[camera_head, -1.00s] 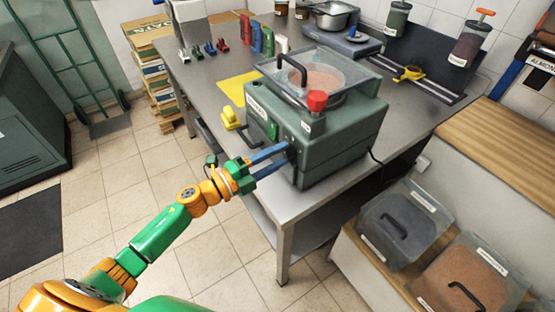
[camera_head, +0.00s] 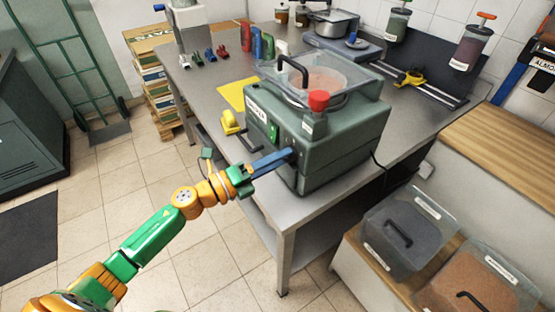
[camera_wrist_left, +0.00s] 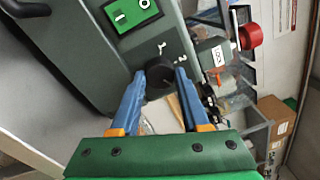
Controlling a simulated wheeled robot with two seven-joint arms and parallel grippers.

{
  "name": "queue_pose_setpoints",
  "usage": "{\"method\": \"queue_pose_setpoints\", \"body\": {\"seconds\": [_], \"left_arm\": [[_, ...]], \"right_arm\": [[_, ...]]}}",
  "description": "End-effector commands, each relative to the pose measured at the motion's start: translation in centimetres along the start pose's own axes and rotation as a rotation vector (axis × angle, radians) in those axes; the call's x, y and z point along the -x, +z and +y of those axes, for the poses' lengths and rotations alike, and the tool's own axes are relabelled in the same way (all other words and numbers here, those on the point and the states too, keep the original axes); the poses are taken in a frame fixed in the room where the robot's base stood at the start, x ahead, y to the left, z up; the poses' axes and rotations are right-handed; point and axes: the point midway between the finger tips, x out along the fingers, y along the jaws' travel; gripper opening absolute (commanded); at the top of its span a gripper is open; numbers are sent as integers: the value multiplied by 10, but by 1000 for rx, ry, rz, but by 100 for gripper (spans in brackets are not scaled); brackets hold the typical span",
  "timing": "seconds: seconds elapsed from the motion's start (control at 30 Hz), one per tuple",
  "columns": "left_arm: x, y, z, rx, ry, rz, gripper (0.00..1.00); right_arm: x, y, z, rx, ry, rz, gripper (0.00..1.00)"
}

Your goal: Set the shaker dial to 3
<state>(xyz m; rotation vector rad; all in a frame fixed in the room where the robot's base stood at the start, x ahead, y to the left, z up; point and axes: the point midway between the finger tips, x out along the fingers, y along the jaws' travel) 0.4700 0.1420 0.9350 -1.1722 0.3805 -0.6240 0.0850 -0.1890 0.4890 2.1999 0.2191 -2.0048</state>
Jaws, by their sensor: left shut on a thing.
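The shaker (camera_head: 340,135) is a grey-green box on the metal table, with a clear lid over a round sieve. In the left wrist view its front panel shows a green switch plate (camera_wrist_left: 130,12) and a black dial (camera_wrist_left: 158,82) with small white marks around it. My left gripper (camera_head: 290,154) is at the front panel, its blue fingers shut on the dial, one on each side; the left wrist view shows the gripper (camera_wrist_left: 160,84) too. A red knob (camera_head: 318,100) stands on the shaker's front corner. My right gripper is out of view.
A yellow-handled tool (camera_head: 230,121) and a yellow sheet (camera_head: 233,95) lie left of the shaker on the table (camera_head: 210,100). Lidded bins (camera_head: 400,235) stand at lower right. The floor in front of the table is clear.

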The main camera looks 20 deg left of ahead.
Motion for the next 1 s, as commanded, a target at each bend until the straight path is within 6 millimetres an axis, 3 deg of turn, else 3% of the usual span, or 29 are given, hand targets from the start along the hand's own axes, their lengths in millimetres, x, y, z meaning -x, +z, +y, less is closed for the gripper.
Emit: {"method": "queue_pose_setpoints", "body": {"seconds": [0.33, 0.37, 0.47, 1.0], "left_arm": [[0, 2, -2, -6, -3, -4, 0], [0, 2, -2, -6, -3, -4, 51], [0, 1, -2, -5, -2, -3, 76], [0, -1, 1, -1, 3, 3, 76]], "right_arm": [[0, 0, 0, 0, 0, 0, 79], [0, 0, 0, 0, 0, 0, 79], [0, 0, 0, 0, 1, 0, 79], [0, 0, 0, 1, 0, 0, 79]]}}
